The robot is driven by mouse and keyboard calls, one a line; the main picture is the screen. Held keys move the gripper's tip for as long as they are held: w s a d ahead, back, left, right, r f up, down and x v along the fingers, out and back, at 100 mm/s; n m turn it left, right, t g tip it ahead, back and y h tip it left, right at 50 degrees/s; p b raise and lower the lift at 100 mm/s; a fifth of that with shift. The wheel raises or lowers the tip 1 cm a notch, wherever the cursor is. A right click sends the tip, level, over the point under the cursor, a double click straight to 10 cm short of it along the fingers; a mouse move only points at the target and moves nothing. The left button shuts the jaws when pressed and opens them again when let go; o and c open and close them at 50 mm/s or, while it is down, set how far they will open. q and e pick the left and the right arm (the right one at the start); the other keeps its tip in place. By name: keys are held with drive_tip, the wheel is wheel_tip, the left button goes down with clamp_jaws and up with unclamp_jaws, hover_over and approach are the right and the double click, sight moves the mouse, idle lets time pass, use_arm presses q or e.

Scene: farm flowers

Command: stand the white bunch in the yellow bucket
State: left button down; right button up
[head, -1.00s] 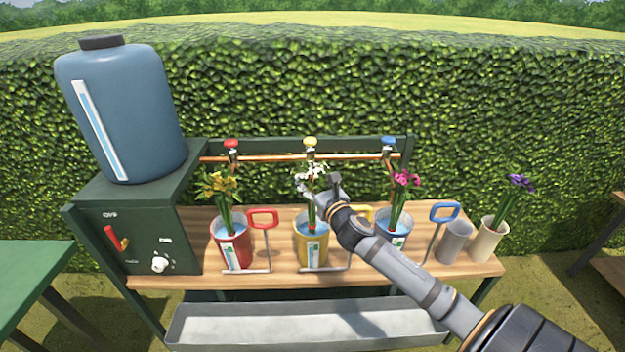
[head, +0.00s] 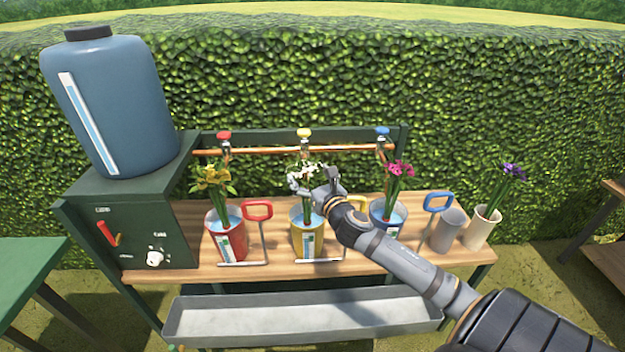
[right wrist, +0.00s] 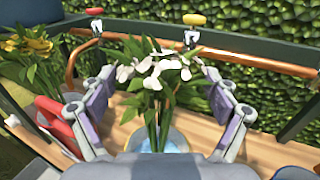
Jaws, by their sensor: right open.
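The white bunch (head: 305,178) stands upright in the yellow bucket (head: 308,245), its stems down in the blue water. In the right wrist view the white bunch (right wrist: 155,72) shows its blooms and leaves between my fingers, and the water of the yellow bucket (right wrist: 174,141) shows below. My right gripper (head: 312,190) is at the stems, just above the bucket's rim. In the right wrist view the right gripper (right wrist: 160,95) has its fingers spread on both sides of the stems, apart from them. My left gripper is out of view.
A red bucket (head: 233,246) with yellow flowers stands left, a blue bucket (head: 379,232) with pink flowers right. A grey cup (head: 447,233) and a cream vase (head: 480,230) with purple flowers stand at the right end. Taps on a copper pipe (head: 265,151) hang behind the buckets.

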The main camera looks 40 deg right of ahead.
drive_tip(key=shift+s+a, duration=0.2)
drive_tip(key=shift+s, duration=0.8)
drive_tip(key=shift+s+a, duration=0.15)
drive_tip(key=shift+s, duration=0.9)
drive_tip(key=shift+s+a, duration=0.2)
drive_tip(key=shift+s, duration=0.8)
